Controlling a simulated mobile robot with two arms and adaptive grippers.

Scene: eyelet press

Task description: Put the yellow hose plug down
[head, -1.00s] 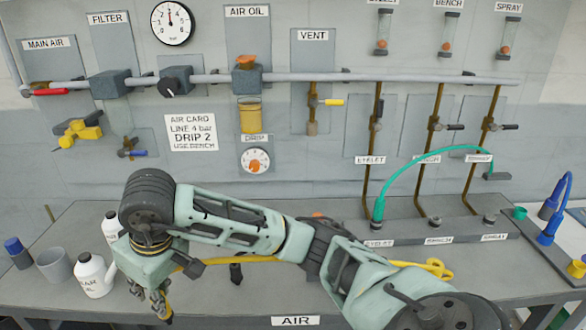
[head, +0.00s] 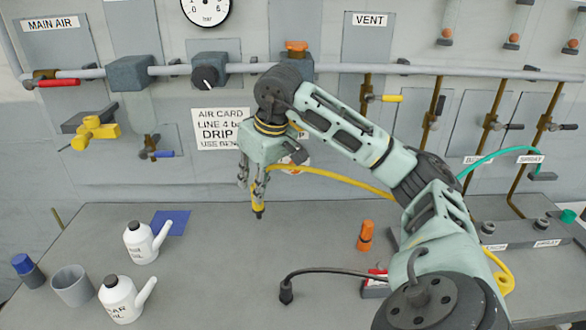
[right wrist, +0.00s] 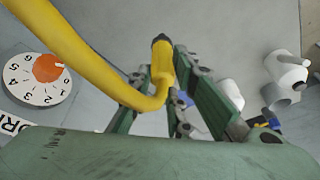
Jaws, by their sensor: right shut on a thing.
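My right gripper (head: 255,186) is shut on the yellow hose plug (head: 258,203), which hangs with its dark tip down above the bench. A yellow hose (head: 345,180) runs from it to the right, behind my arm. In the right wrist view the plug (right wrist: 162,72) sits between the green fingers of the gripper (right wrist: 170,85), its dark tip pointing away from the palm. The hose bends close to the palm and crosses the upper left of that view. My left gripper is not in view.
The bench (head: 210,265) is bare below the plug. Two white bottles (head: 147,243), a grey cup (head: 72,286) and a blue pad (head: 170,222) are left. An orange plug (head: 366,236) and a black hose (head: 340,272) are right. The panel wall stands behind.

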